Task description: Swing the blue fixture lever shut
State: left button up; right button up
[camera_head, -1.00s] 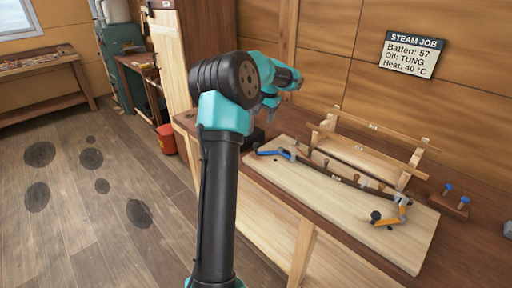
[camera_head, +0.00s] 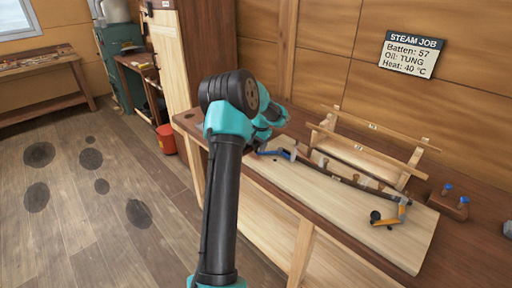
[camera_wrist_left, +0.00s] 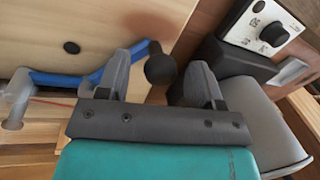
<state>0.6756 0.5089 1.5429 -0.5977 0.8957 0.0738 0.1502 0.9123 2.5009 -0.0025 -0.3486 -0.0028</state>
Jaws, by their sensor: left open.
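The blue fixture lever (camera_head: 275,153) lies at the left end of a pale board on the bench. In the left wrist view the blue lever (camera_wrist_left: 68,80) runs from a grey bracket (camera_wrist_left: 18,97) at left to a black knob (camera_wrist_left: 160,69). My left gripper (camera_wrist_left: 160,82) is open, and the knob appears between its two dark fingers; I cannot tell if they touch it. In the head view my left gripper (camera_head: 255,142) is low at the board's left end, partly hidden by my wrist. My right gripper is not in view.
The pale board (camera_head: 400,252) carries a curved dark batten (camera_head: 340,178) and, at right, an orange lever (camera_head: 387,223). A wooden rack (camera_head: 365,157) stands behind. A white dial panel (camera_wrist_left: 265,30) and a grey rounded object (camera_wrist_left: 262,115) are close to the gripper's right.

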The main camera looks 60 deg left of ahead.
pick_arm(q)
jog(key=shift+a+f, duration=0.15)
jog(key=shift+f, duration=0.65)
grip_shut()
